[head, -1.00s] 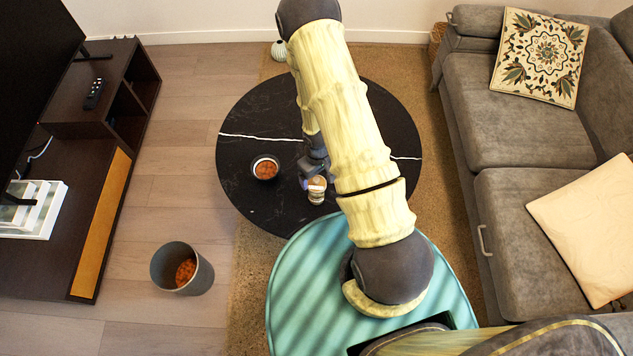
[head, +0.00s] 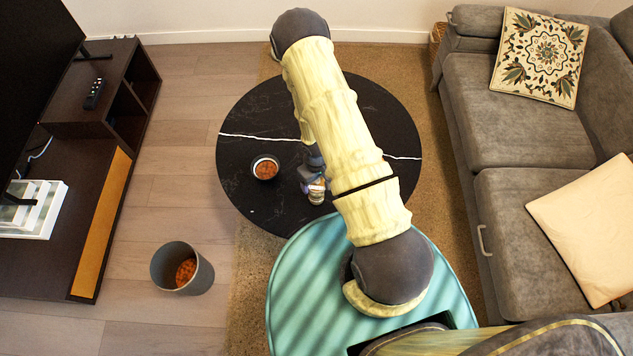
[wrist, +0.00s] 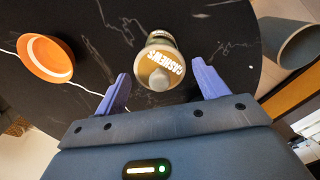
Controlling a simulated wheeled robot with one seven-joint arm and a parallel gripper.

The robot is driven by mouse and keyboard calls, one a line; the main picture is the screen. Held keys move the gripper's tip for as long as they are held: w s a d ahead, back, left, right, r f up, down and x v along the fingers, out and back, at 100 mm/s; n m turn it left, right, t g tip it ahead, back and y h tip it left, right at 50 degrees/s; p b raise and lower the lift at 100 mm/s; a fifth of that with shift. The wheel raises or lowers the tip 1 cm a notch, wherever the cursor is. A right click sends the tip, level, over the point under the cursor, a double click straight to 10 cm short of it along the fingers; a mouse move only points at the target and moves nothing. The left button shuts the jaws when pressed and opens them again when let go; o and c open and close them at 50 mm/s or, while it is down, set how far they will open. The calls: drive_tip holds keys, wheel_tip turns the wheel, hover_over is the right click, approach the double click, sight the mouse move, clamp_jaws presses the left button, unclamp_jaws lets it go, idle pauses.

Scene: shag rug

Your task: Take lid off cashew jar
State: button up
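The cashew jar (wrist: 163,48) stands on the black round table. In the wrist view its tan top with white CASHEWS lettering faces me, and a pale rounded knob, apparently part of the lid (wrist: 160,81), shows at the near end. In the head view the jar (head: 317,198) is partly hidden under my gripper. My gripper (wrist: 162,85) is open, its two purple fingers spread to either side of the jar's near end with gaps on both sides. I cannot tell how far the fingertips are above the lid.
A grey bin (head: 182,268) stands on the floor at left. A sofa (head: 520,120) is at right.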

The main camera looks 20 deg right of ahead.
drive_tip(key=c, duration=0.7)
wheel_tip(320, 180, up, 10)
idle(0.4)
idle(0.4)
